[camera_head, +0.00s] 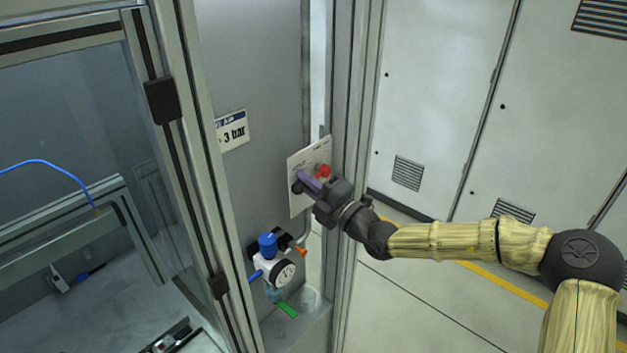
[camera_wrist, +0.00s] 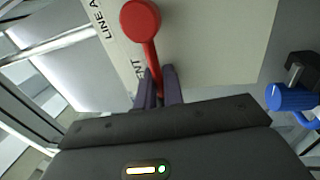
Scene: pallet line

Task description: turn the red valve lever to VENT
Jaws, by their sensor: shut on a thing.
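The red valve lever (camera_wrist: 148,38) is in front of a pale panel (camera_wrist: 215,45) mounted on a grey cabinet wall. Its round red end (camera_head: 323,170) shows just above my gripper in the head view. My gripper (camera_head: 304,182) is at the panel, with its purple fingers shut on the lever's narrow part. In the wrist view the lever runs down between the fingertips (camera_wrist: 162,82). "LINE A" is printed at the panel's edge, and letters ending in "NT" show close beside the fingers. The rest of that word is hidden.
Below the panel are a pressure gauge (camera_head: 286,273) and a blue knob (camera_head: 267,244). A "3 bar" sign (camera_head: 232,131) is at upper left. An aluminium post (camera_head: 352,110) stands right beside the panel. The floor right of it is clear.

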